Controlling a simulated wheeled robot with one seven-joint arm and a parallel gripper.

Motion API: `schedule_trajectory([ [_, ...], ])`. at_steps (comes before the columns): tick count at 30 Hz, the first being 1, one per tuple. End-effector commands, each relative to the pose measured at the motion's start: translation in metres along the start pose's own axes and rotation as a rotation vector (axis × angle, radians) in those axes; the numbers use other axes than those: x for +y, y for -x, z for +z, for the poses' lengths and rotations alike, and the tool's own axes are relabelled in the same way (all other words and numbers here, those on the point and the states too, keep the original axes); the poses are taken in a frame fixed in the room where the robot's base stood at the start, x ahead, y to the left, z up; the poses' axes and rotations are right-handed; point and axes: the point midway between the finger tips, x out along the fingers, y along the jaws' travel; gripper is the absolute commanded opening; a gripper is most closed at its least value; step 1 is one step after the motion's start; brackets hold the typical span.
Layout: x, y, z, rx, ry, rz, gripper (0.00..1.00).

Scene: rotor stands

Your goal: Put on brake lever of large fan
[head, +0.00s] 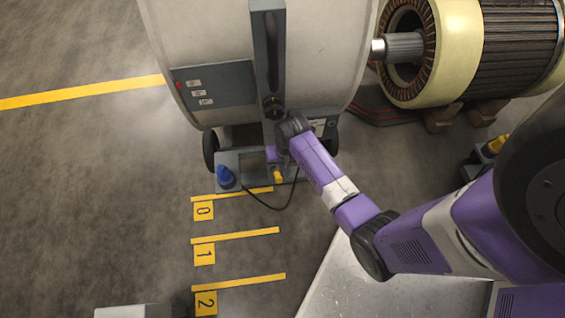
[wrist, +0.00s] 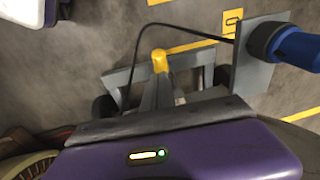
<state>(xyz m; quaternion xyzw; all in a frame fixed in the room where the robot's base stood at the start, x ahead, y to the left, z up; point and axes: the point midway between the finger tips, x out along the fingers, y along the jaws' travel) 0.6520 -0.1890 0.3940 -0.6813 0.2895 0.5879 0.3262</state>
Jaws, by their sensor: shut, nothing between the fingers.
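The large fan (head: 325,60) is a pale drum on a grey wheeled stand, at the top of the head view. Its brake lever (head: 278,176) shows as a small yellow tip low on the stand. In the wrist view the lever's yellow knob (wrist: 159,61) stands out above grey stand parts, just beyond my gripper (wrist: 160,122). My gripper is shut and empty, with its purple body across the bottom of the wrist view. In the head view it is mostly hidden behind my wrist, close to the lever. I cannot tell whether it touches the lever.
A blue connector (head: 225,177) stands on the stand's plate, left of the lever. A black cable (wrist: 178,27) loops close by the knob. Yellow floor marks 0, 1 and 2 (head: 240,239) lie in front on open floor. A copper-wound rotor (head: 515,50) sits at the right.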

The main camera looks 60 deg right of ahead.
Motion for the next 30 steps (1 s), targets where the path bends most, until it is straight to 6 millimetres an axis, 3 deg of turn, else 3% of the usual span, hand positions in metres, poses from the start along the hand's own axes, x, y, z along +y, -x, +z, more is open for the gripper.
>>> schedule_trajectory([
  [3, 0.000, -0.019, 0.000, 0.000, 0.000, 0.000, 0.00],
  [9, 0.000, -0.031, 0.000, 0.000, -0.001, 0.000, 0.00],
  [30, 0.000, -0.035, 0.005, 0.053, 0.007, -0.001, 0.00],
])
